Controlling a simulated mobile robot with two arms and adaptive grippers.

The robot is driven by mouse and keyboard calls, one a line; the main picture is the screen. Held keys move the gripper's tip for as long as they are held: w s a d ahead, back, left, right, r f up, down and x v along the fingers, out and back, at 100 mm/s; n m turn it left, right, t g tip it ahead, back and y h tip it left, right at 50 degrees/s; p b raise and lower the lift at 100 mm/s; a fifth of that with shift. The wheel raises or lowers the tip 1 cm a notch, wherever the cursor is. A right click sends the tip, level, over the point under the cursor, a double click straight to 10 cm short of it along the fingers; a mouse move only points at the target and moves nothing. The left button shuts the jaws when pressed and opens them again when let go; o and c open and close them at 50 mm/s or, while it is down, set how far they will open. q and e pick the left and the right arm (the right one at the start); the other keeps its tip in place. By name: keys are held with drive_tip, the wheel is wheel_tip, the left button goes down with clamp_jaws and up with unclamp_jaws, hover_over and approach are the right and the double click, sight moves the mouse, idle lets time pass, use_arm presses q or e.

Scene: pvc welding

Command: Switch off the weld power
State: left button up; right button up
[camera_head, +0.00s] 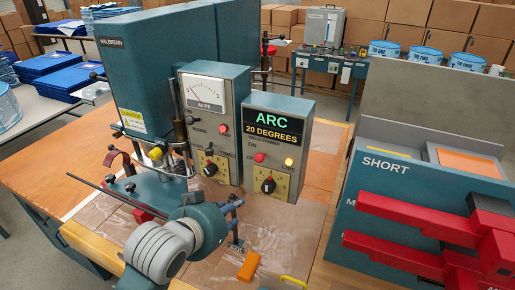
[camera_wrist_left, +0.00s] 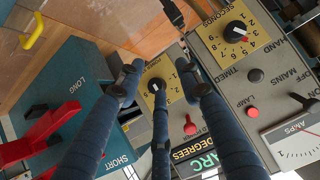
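The red button also shows in the left wrist view (camera_wrist_left: 190,128). My left gripper (camera_head: 235,222) has blue fingers spread apart, empty, in front of and below the box. In the wrist view its middle finger overlaps the panel near the dial; I cannot tell contact. My right gripper (camera_head: 352,220) has red fingers spread apart, over the SHORT box.
A second box with an amps meter (camera_head: 207,94) and another red lamp (camera_head: 223,128) stands left of the ARC box. The teal SHORT box (camera_head: 390,180) is at the right. An orange block (camera_head: 248,267) and a yellow handle (camera_head: 295,282) are at the front.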

use_arm(q)
drive_tip(key=m+t+h, duration=0.1)
drive_tip(key=t, duration=0.1)
approach(258, 159)
drive_tip(key=shift+m, duration=0.3)
drive_tip(key=p+x, duration=0.3)
drive_tip(key=x, duration=0.7)
drive_tip(key=shift+w+d, duration=0.1)
drive_tip(key=shift+w, duration=0.25)
use_arm(e)
drive_tip(key=r, duration=0.2)
drive_tip(key=w+r, duration=0.1)
drive_tip(key=r, duration=0.1)
use_arm(q)
drive_tip(key=shift+c, duration=0.2)
drive_tip(key=shift+f, duration=0.1)
clamp_jaws()
use_arm(e)
drive_tip(key=shift+s+a, duration=0.1)
drive_tip(key=shift+a, duration=0.15)
